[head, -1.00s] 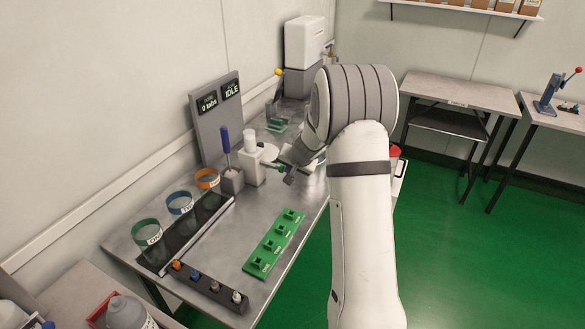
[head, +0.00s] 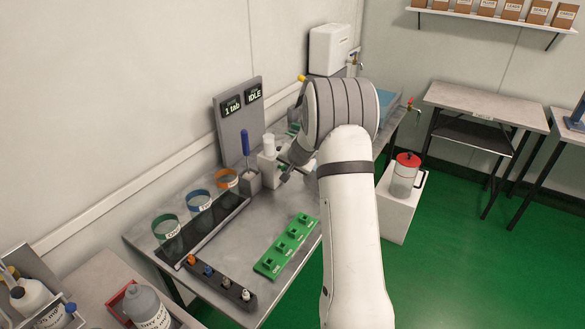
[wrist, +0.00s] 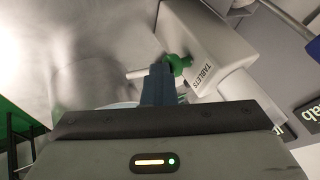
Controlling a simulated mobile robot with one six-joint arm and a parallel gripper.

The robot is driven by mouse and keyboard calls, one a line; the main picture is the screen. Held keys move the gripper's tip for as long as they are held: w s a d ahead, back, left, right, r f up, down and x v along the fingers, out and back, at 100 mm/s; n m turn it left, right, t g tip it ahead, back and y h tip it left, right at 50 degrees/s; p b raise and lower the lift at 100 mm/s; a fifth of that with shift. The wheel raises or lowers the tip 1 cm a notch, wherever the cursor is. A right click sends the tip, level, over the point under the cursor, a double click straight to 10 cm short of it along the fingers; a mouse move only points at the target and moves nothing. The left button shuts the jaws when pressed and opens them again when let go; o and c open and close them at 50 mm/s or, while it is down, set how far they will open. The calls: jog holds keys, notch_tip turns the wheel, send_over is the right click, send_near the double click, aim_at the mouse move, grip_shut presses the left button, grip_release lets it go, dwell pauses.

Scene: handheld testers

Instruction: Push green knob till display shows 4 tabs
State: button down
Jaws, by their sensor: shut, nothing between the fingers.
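The display on the grey panel (head: 240,125) reads "1 tab" on its left screen (head: 231,106) and "IDLE" on its right screen (head: 254,94). The white tablet dispenser (head: 267,172) stands in front of the panel; its "TABLETS" label shows in the wrist view (wrist: 207,76). The green knob (wrist: 179,64) sticks out of the dispenser's face. My gripper (wrist: 162,75) is shut and empty, its tips right by the knob; I cannot tell whether they touch. In the head view my gripper (head: 285,176) is beside the dispenser, and the knob is not clearly visible.
A holder with a blue-handled tool (head: 245,143) stands left of the dispenser. Cups with green, blue and orange rims (head: 226,179) stand further left. A green tray (head: 287,245) and a dark rack (head: 216,281) lie nearer.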

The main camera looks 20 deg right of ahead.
jog(key=shift+a, duration=0.2)
jog(key=shift+d, duration=0.1)
jog(key=s+d+r+b, duration=0.3)
jog(key=s+r, duration=0.5)
jog(key=s, duration=0.1)
jog(key=shift+s+a, duration=0.1)
jog(key=shift+a, duration=0.05)
dwell(0.4)
